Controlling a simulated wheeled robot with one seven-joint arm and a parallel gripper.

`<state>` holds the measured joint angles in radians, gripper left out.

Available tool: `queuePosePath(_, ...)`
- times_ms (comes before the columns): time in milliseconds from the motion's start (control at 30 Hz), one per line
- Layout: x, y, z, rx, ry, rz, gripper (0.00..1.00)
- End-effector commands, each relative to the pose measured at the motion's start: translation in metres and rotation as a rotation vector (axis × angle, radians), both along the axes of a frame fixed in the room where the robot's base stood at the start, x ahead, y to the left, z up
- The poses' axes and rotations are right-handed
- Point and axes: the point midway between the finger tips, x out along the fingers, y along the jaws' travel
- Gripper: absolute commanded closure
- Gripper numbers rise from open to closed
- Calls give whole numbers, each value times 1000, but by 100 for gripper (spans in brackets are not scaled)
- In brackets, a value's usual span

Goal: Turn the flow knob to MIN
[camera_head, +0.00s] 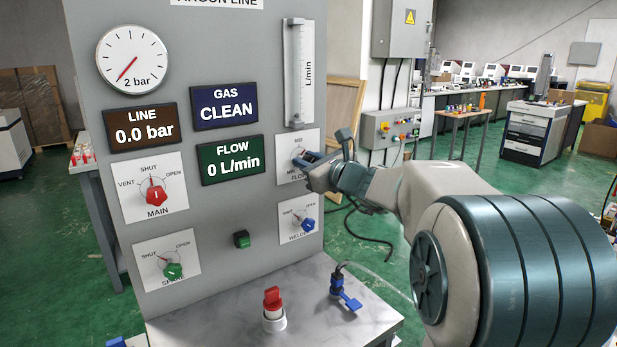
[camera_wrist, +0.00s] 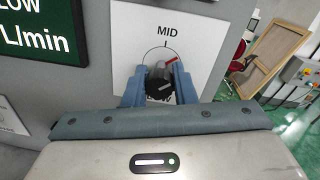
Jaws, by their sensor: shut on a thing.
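The flow knob (camera_wrist: 159,90) is dark and round, on a white plate (camera_wrist: 190,30) printed MID at the top. A red mark shows at the knob's upper right, a little right of the MID tick. My gripper (camera_wrist: 160,90) is shut on the knob, one blue finger on each side. The MIN and MAX ends of the scale are hidden in the wrist view. In the head view my gripper (camera_head: 306,162) reaches the flow plate (camera_head: 290,140) from the right and covers most of the knob. The flow display (camera_head: 231,160) reads 0 L/min.
The panel also holds a red MAIN knob (camera_head: 155,194), a green knob (camera_head: 173,271) and a blue WELDER knob (camera_head: 308,224) just below my gripper. A red-topped button (camera_head: 272,305) and a blue fitting (camera_head: 342,290) stand on the ledge. A control box (camera_head: 388,128) is behind.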

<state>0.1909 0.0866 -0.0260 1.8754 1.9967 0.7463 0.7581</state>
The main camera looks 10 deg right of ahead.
Motion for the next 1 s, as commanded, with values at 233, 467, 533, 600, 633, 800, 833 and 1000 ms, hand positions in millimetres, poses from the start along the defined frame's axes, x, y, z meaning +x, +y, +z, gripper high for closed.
queuePosePath(233,0,0,-7,-220,-95,0,99)
queuePosePath(467,0,0,-6,-422,-177,-1,99)
queuePosePath(533,0,0,-6,-483,-203,-1,99)
queuePosePath(600,0,0,-6,-545,-228,-1,99)
queuePosePath(633,0,0,-6,-571,-239,-1,99)
queuePosePath(800,0,0,-6,-721,-299,-1,99)
queuePosePath(833,0,0,-5,-747,-311,-1,99)
queuePosePath(1000,0,1,-5,-896,-372,0,99)
